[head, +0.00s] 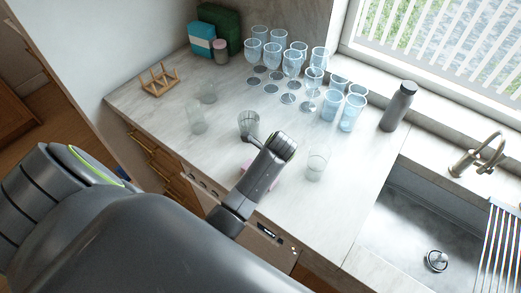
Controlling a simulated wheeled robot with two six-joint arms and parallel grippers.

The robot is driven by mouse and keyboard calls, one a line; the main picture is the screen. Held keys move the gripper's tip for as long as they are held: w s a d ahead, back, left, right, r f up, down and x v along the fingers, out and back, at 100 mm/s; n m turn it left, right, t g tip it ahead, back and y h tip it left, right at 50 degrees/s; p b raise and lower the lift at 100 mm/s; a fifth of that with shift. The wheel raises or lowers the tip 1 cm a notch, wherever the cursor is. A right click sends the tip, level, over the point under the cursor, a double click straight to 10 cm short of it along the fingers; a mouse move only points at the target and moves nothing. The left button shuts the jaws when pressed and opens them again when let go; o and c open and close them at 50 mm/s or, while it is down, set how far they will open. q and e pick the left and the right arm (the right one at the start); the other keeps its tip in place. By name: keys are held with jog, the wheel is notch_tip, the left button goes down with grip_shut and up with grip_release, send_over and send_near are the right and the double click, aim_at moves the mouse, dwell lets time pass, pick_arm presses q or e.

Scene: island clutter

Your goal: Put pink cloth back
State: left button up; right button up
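A small patch of pink cloth (275,183) shows on the countertop in the head view, beside my arm's wrist. The rest of the cloth is hidden behind that wrist. My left arm comes in from the lower left and its wrist reaches over the counter near the front edge. My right gripper is not in view.
A clear glass (317,165) stands right of my wrist, a darker glass (248,124) behind it. Several glasses (292,63) crowd the back; a grey bottle (398,106) stands near the sink (408,235). A wooden rack (160,79) is at left. Bare counter lies right of the clear glass.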

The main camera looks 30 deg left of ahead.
pick_arm(q)
jog(key=shift+s, duration=0.1)
jog(key=shift+s+r, duration=0.1)
jog(key=shift+s, duration=0.3)
jog(key=o, duration=0.9)
jog(key=shift+w+f, duration=0.2)
jog(key=shift+f, duration=0.1)
jog(key=shift+o, duration=0.3)
jog(key=shift+r, duration=0.1)
